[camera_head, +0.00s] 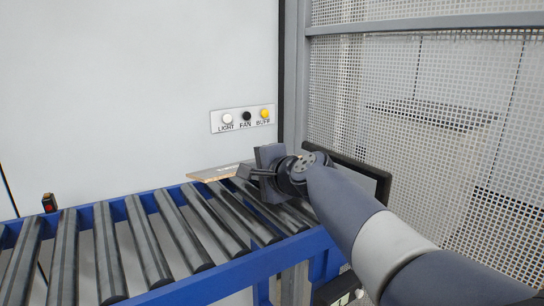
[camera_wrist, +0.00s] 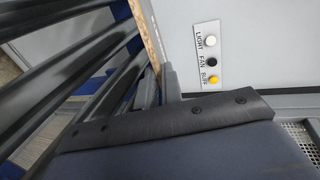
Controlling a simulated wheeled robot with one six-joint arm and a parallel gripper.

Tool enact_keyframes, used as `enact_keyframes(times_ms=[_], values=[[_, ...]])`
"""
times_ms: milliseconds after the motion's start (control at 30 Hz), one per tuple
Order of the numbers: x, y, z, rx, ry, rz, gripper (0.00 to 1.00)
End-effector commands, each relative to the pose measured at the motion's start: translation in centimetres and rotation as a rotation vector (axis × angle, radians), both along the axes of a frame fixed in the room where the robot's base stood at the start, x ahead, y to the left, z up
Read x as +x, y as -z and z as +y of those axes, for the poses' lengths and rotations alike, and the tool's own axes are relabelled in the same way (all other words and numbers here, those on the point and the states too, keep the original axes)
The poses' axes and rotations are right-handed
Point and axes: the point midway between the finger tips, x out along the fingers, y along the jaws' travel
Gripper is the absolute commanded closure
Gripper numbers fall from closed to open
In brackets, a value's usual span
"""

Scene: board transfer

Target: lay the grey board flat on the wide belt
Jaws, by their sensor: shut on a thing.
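The grey board (camera_head: 217,172) has a tan edge and lies nearly level over the far side of a roller conveyor with blue rails (camera_head: 150,190). My gripper (camera_head: 246,172) is shut on the board's right end. In the wrist view the board shows edge-on as a narrow tan strip (camera_wrist: 147,35), running into my gripper (camera_wrist: 158,88). Dark rollers lie to its left there. Part of the board is hidden behind my gripper, and I cannot tell whether it touches the rollers. No other belt shows.
A perforated metal screen (camera_head: 440,100) stands at the right. A small red-and-black device (camera_head: 49,203) sits on the far rail at the left. The rollers left of the board are bare.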

Motion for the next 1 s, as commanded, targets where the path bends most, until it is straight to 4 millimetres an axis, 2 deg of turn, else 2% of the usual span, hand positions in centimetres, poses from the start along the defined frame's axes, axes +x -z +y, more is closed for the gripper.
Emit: enact_keyframes(times_ms=[100,200,400,1000], values=[[-0.1,-0.3,0.0,-0.016,0.000,0.023,1.00],[0.0,1.6,0.0,-0.016,0.000,0.023,1.00],[-0.1,2.4,0.0,-0.016,0.001,0.021,1.00],[-0.2,2.0,0.2,-0.016,0.001,0.021,1.00]])
